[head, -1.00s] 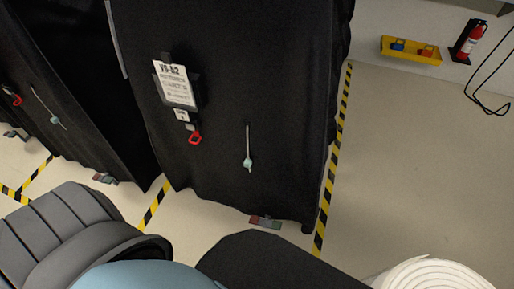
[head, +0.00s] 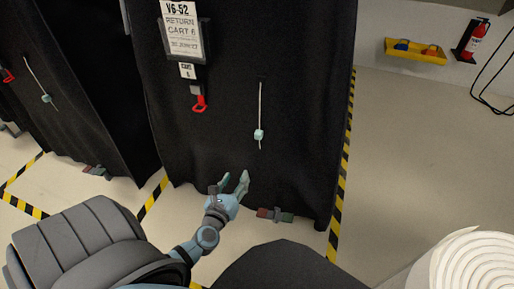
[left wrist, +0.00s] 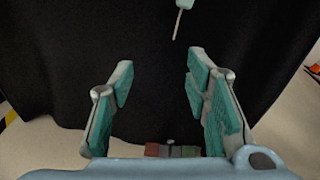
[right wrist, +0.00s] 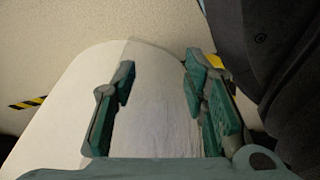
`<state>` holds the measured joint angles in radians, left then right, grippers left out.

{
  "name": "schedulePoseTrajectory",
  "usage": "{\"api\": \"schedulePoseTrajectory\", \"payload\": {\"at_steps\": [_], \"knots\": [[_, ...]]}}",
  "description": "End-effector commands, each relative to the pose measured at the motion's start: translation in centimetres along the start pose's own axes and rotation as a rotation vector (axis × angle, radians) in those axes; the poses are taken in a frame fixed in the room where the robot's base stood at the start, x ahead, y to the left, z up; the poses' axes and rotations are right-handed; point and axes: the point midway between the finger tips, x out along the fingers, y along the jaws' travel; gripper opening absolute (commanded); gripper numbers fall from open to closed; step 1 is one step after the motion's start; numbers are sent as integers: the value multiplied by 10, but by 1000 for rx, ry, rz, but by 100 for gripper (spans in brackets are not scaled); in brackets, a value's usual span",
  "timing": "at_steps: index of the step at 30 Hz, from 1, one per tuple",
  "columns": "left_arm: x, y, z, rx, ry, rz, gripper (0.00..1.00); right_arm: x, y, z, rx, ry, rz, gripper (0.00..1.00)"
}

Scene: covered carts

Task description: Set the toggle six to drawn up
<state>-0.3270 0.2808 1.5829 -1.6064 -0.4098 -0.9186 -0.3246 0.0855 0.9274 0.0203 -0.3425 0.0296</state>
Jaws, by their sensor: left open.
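The toggle (head: 259,134) is a small pale teal cord lock on a thin grey cord hanging down the front of the black-covered cart (head: 225,95), whose placard reads cart 6. It sits near the cord's lower end, with a short tail below. It also shows at the top edge of the left wrist view (left wrist: 185,4). My left gripper (head: 235,178) is open and empty, below the toggle and apart from it, pointing up at the cover. My right gripper (right wrist: 158,65) is open in the right wrist view; it is out of the head view.
A placard (head: 183,32) and a red pull tag (head: 199,103) hang left of the cord. A second covered cart (head: 80,90) stands left. The floor right of the striped tape is clear.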

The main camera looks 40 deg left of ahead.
Motion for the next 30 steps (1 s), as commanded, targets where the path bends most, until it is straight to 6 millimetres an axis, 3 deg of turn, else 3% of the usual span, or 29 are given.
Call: {"api": "schedulePoseTrajectory", "payload": {"at_steps": [1,3,6,8,16,21,30], "knots": [[5,-9,7,111,-75,-40,43,20,-1,1,3,9,0,40],[7,-22,27,216,-143,-69,43,21,-1,-3,6,16,-1,40],[16,-29,40,254,-169,-77,43,18,-2,-6,8,20,-2,40],[28,-30,44,252,-169,-75,43,17,-2,-7,9,21,-2,40],[105,-36,52,247,-165,-74,43,24,-10,-24,30,55,-17,40],[136,-39,57,247,-164,-74,43,21,-14,-39,26,58,-23,40],[146,-40,60,246,-160,-75,43,15,-14,-45,18,51,-23,40]]}}
